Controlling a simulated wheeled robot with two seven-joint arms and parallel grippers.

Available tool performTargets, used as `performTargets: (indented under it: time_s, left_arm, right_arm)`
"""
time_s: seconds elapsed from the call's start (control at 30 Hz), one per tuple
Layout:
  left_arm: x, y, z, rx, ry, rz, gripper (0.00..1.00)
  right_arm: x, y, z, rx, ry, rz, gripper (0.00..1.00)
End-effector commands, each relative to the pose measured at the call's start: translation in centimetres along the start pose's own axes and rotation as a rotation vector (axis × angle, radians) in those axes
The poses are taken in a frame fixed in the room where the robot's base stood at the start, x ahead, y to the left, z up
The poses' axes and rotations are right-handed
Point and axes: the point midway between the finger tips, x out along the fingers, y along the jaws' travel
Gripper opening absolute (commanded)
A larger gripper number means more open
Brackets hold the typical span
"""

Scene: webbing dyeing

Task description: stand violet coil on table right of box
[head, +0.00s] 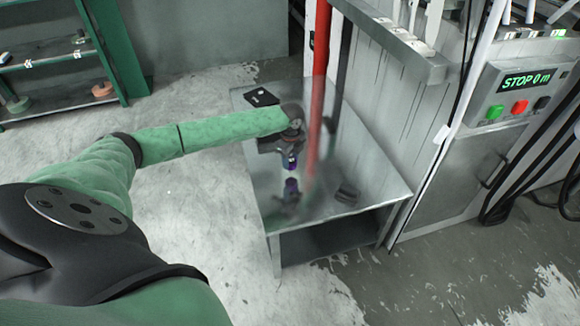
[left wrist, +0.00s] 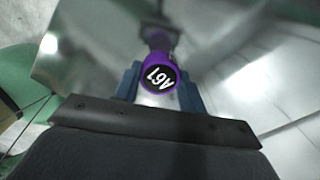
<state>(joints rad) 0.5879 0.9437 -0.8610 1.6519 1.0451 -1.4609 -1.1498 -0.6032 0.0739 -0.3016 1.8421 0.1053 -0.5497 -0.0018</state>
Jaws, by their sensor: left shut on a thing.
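My left gripper (head: 291,157) is shut on the violet coil (head: 290,164), which points down over the metal table (head: 320,208). A gap shows between the coil and its reflection, so it appears held a little above the top. In the left wrist view, the violet coil (left wrist: 160,58) sits between the two blue fingers (left wrist: 160,88) and shows a black round end with white characters. A flat black box-like thing (head: 261,97) with a small white mark lies at the table's far left corner; I cannot tell if it is the box. My right gripper is not in view.
A grey machine cabinet with a STOP display (head: 526,80) stands right. A green shelf (head: 60,58) stands far left.

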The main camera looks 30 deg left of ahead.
Motion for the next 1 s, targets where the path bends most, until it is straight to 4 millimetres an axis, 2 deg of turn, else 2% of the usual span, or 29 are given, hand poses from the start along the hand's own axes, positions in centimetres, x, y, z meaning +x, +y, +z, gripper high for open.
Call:
performTargets:
  time_s: [0.17, 0.47, 0.87, 0.9, 0.97, 1.0]
  left_arm:
    - [0.7, 0.0, 0.5, 0.0, 0.0, 0.001, 0.18]
    - [4.1, 0.0, 0.4, 0.001, 0.001, 0.001, 0.18]
    - [4.5, 0.0, 0.4, 0.0, 0.0, 0.0, 0.18]
    - [4.5, 0.0, 0.4, 0.0, 0.0, 0.0, 0.48]
    - [4.5, 0.0, 0.4, 0.001, 0.0, 0.0, 0.6]
    - [4.5, 0.0, 0.4, 0.001, 0.0, 0.0, 0.62]
  right_arm:
    - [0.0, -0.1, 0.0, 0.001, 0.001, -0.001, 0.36]
    - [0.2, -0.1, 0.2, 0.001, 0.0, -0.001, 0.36]
    - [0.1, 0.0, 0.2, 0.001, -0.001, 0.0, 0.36]
    - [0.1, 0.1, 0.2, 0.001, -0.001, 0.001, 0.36]
    - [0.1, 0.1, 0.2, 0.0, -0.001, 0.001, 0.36]
    - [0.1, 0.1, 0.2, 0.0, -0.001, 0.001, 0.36]
